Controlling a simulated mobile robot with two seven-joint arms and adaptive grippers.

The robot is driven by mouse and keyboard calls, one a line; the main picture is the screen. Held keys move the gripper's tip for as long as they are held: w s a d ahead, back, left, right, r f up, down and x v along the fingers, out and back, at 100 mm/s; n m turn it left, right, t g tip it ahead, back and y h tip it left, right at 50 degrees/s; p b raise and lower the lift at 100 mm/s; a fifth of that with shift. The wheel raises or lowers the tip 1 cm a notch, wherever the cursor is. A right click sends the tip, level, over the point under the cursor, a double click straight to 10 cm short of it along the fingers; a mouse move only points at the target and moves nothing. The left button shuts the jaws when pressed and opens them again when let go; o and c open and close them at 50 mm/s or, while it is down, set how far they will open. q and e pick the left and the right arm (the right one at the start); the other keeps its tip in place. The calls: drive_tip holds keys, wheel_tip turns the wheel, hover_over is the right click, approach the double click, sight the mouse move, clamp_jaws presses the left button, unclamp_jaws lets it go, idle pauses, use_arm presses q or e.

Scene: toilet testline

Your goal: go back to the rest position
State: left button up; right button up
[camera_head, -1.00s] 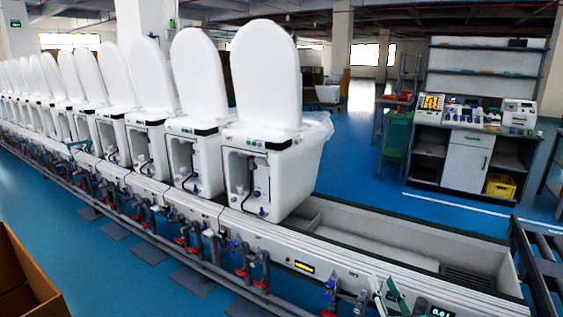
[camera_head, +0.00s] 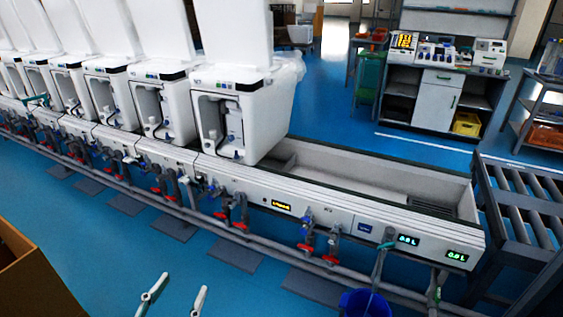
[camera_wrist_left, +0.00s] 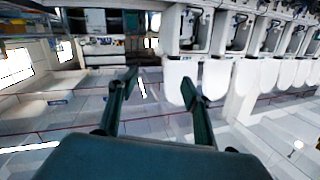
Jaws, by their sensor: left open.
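My left gripper (camera_head: 184,282) shows at the bottom of the head view, its two pale fingers apart over the blue floor. Nothing is between the fingers. In the left wrist view, its two dark fingers (camera_wrist_left: 159,82) stand apart and empty, clear of the toilets. My right gripper is not in view.
A row of white toilets (camera_head: 252,112) stands on a long test line (camera_head: 350,215) with red-handled valves. A blue bucket (camera_head: 366,303) is below its right end. A roller conveyor (camera_head: 518,200) is at right, a cardboard box (camera_head: 30,280) at lower left.

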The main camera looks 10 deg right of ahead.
use_arm(q)
drive_tip(key=s+a+f+g+y+b, duration=0.1)
drive_tip(key=s+f+g+b, duration=0.2)
drive_tip(key=f, duration=0.8)
drive_tip(key=s+a+f+g+b, duration=0.15)
drive_tip(key=s+f+b, duration=0.25)
drive_tip(key=f, duration=0.7)
drive_tip(key=s+a+f+g+y+b, duration=0.1)
drive_tip(key=s+a+f+g+b, duration=0.2)
drive_tip(key=f, duration=0.8)
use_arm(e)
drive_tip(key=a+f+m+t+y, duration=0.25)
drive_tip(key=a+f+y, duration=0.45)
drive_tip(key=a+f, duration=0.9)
use_arm(q)
wheel_tip(320, 180, up, 8)
drive_tip(key=d+n+t+p, duration=0.1)
drive_tip(key=p, duration=1.1)
drive_tip(key=shift+s+d+f+t+p, duration=0.2)
drive_tip(key=shift+f+t+p, duration=0.05)
drive_tip(key=shift+t+p, duration=0.1)
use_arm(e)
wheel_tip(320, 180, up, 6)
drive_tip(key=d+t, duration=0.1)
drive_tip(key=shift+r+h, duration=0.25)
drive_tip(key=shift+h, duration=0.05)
